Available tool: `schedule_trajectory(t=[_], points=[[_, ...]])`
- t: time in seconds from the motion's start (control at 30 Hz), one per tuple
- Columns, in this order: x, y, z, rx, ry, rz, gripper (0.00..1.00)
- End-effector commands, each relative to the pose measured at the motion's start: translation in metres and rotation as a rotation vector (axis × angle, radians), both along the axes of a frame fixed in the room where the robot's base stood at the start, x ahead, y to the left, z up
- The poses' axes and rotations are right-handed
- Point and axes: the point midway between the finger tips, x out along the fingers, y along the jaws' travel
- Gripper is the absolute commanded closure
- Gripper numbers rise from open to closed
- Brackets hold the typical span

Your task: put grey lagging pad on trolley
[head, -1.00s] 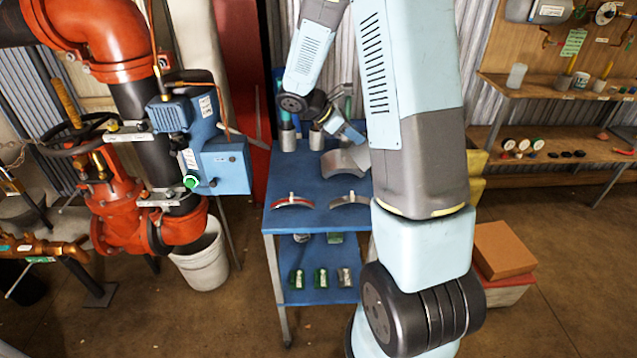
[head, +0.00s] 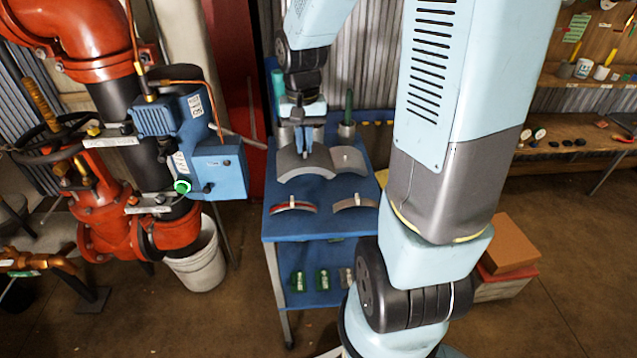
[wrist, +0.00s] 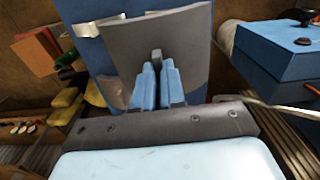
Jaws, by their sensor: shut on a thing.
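My gripper (head: 304,143) is shut on the knob of a grey curved pad (head: 303,166) over the back left of the blue trolley (head: 322,222). In the wrist view the blue fingertips (wrist: 157,84) pinch a knob on the broad grey pad (wrist: 190,45). I cannot tell whether the pad touches the trolley top. A second grey curved pad (head: 347,161) lies close to its right on the trolley.
Cylindrical items stand along the trolley's back edge. Several green-marked items (head: 322,280) sit on its lower shelf. The red pipework with a blue actuator box (head: 217,170) and white bucket (head: 193,262) is left of it. Cardboard boxes (head: 508,245) stand on the floor to the right.

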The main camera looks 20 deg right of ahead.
Motion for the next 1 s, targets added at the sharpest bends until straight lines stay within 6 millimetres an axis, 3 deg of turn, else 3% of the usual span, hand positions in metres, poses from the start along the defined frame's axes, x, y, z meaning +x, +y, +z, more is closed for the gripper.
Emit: schedule_trajectory(t=[0.27,0.77,1.0], points=[[0.013,0.007,-0.001,-0.005,-0.016,-0.042,1.0],[0.088,-0.004,-0.036,-0.005,-0.015,-0.035,1.0],[0.113,-0.009,-0.065,-0.006,-0.013,-0.034,1.0]])
